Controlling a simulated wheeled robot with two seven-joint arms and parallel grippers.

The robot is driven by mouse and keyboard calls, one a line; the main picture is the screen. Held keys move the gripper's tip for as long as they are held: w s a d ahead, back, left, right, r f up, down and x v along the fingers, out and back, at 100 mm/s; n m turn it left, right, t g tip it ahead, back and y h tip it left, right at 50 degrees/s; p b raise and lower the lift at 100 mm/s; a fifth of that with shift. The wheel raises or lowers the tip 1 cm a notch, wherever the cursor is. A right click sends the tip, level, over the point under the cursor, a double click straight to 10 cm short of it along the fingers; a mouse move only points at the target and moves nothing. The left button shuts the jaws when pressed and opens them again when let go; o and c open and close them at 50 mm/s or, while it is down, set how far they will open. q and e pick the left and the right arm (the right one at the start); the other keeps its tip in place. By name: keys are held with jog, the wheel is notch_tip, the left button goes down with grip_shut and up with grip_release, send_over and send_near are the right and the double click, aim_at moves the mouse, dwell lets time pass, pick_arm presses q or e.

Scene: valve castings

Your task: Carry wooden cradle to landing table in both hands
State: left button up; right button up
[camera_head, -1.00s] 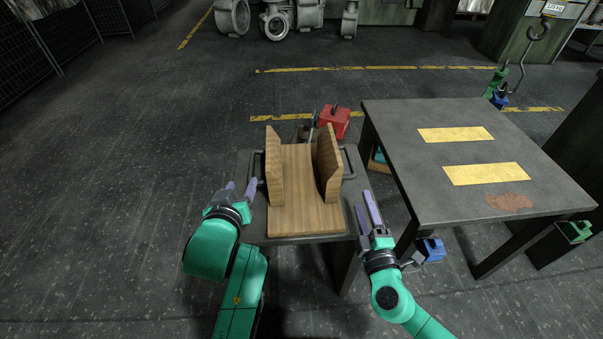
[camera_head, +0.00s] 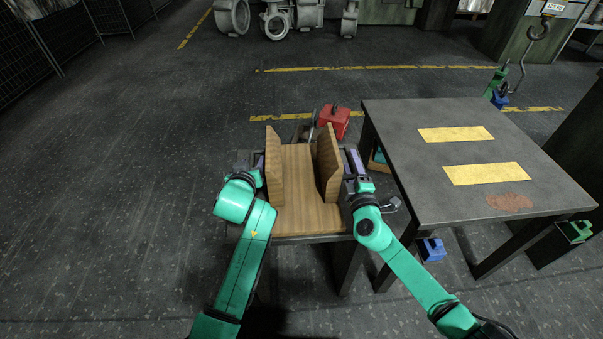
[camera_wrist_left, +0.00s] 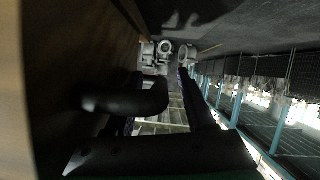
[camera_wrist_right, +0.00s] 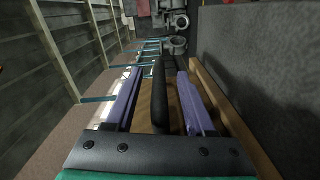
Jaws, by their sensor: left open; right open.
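The wooden cradle (camera_head: 304,208) has a flat base and two upright side boards, and sits on a dark tray or small stand. The landing table (camera_head: 460,198), grey with two yellow strips, stands to its right. My left gripper (camera_head: 258,162) is open beside the cradle's left board; in the left wrist view a dark handle bar (camera_wrist_left: 125,100) lies near its fingers. My right gripper (camera_head: 353,160) is open at the right side; in the right wrist view a dark handle bar (camera_wrist_right: 159,95) runs between its two purple fingers. The left fingertips are partly hidden in the head view.
A red box (camera_head: 334,122) is on the floor behind the stand. A blue block (camera_head: 432,250) is by the landing table's near leg. Grey valve castings (camera_head: 278,20) are at the back. The landing table's top is clear, with a rusty patch near its right corner.

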pick_arm(q)
grip_shut()
pick_arm(e)
jog(key=shift+w, duration=0.1)
grip_shut()
jog(key=shift+r, duration=0.15)
dwell(0.9)
